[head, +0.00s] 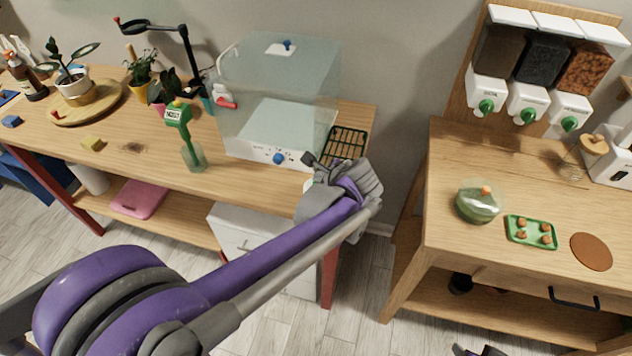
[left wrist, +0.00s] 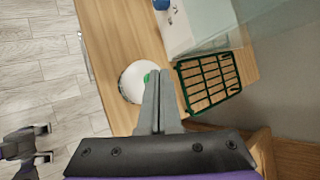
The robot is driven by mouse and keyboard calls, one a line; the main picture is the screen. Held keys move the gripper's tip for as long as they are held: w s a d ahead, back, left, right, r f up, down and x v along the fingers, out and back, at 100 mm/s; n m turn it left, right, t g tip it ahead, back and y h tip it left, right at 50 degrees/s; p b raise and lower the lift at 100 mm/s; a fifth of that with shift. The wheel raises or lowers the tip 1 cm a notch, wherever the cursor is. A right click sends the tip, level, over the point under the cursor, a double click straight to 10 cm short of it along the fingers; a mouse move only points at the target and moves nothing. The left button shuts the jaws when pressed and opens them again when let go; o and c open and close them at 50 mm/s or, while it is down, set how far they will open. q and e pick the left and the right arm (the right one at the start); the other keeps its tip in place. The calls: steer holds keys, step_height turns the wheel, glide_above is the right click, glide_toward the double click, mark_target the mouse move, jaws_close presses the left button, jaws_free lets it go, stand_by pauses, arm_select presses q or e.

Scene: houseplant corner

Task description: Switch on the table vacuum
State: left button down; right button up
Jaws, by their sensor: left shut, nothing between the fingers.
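The table vacuum is most likely the round white disc (left wrist: 128,85) with a green button, on the wooden bench in the left wrist view. In the head view my left gripper hides nearly all of it, leaving a sliver of white. My left gripper (head: 309,160) is over the bench's right end; its fingers are shut and empty. In the left wrist view its fingertips (left wrist: 159,73) are just beside the green button (left wrist: 148,77); I cannot tell whether they touch it. A dark part (head: 480,351) at the head view's bottom edge may be my right gripper; its jaws are unclear.
A clear-walled box with a white base (head: 255,150) and blue knob stands behind the gripper. A green-framed seed tray (head: 346,146) lies close by. A green sprayer (head: 193,155) and potted plants are further left. Another bench (head: 455,150) with dispensers is at right, across a gap.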

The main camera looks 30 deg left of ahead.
arm_select(q)
steer(key=shift+f, duration=0.2)
arm_select(e)
steer(key=shift+f, duration=0.2)
stand_by(0.4)
arm_select(q)
steer(key=shift+r+p, duration=0.3)
steer(key=shift+r, duration=0.45)
arm_select(e)
steer(key=shift+w+r, duration=0.15)
steer(key=shift+r, duration=0.45)
arm_select(q)
step_height(320, 180, up, 6)
steer(key=p, duration=0.3)
steer(key=shift+w, duration=0.1)
arm_select(e)
steer(key=r, duration=0.1)
steer(key=w+r, duration=0.1)
steer(key=r, duration=0.2)
steer(key=shift+w+r, duration=0.2)
steer(key=shift+w, duration=0.2)
